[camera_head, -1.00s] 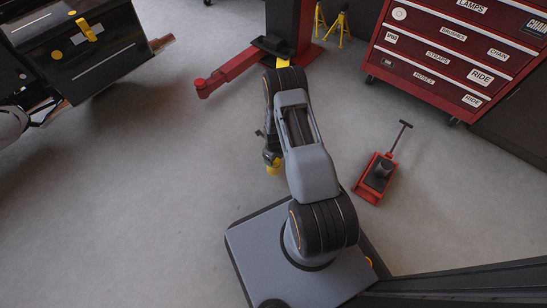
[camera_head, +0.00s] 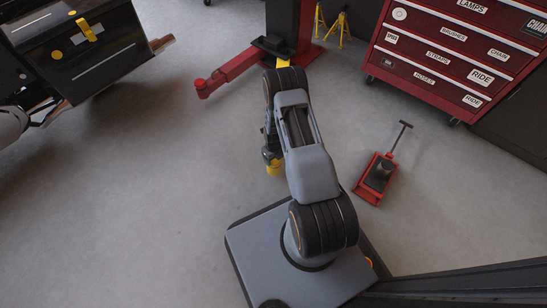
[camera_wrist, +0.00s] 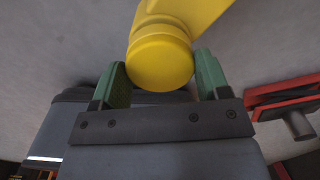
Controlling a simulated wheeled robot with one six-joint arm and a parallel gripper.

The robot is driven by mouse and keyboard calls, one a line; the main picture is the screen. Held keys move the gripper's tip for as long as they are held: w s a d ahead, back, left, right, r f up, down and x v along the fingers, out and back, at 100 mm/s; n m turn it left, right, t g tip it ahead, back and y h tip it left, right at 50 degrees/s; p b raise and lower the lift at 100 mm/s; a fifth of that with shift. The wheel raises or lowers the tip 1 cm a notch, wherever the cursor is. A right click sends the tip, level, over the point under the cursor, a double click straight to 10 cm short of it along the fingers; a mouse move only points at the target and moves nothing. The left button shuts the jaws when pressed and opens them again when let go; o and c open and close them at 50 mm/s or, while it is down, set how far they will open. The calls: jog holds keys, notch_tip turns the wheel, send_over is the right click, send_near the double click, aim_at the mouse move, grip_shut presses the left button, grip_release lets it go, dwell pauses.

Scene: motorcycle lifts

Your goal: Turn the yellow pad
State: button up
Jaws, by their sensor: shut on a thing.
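The yellow pad (camera_wrist: 161,62) fills the middle of the wrist view as a round yellow disc, with a wider yellow part (camera_wrist: 190,12) running up behind it. My gripper (camera_wrist: 161,85) has its two green fingers on either side of the disc, shut on it. In the head view the yellow piece (camera_head: 273,168) shows at the end of my arm, above bare floor left of my forearm. The fingers are too small to make out there.
A red lift post with a low red arm (camera_head: 232,68) stands ahead. A red floor jack (camera_head: 377,178) is on the right, and a red drawer cabinet (camera_head: 445,58) behind it. The floor at left is clear.

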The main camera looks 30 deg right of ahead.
jog(key=o, duration=1)
jog(key=shift+c, duration=0.2)
jog(key=shift+r, duration=0.15)
notch_tip(320, 180, up, 14)
jog(key=p, duration=0.5)
jog(key=shift+p, duration=0.35)
jog(key=s+a+r+n+t+p, duration=0.1)
jog(key=a+r+n+p, duration=0.2)
jog(key=r+n+p, duration=1.2)
jog(key=s+a+r+n+t+p, duration=0.1)
jog(key=a+r+p, duration=0.15)
jog(key=r, duration=2.35)
jog(key=s+a+r+n+p, duration=0.1)
jog(key=s+r+n+p, duration=0.3)
jog(key=r, duration=0.5)
jog(key=s+a+r+n+t+p, duration=0.1)
jog(key=s+r+n+p, duration=0.4)
jog(key=r, duration=0.5)
jog(key=s+a+r+n+p, duration=0.2)
jog(key=s+r+n+p, duration=0.3)
jog(key=r+n, duration=0.3)
jog(key=shift+a+r+n+t+p, duration=0.2)
jog(key=shift+r+n+t+p, duration=0.1)
jog(key=shift+r+p, duration=0.35)
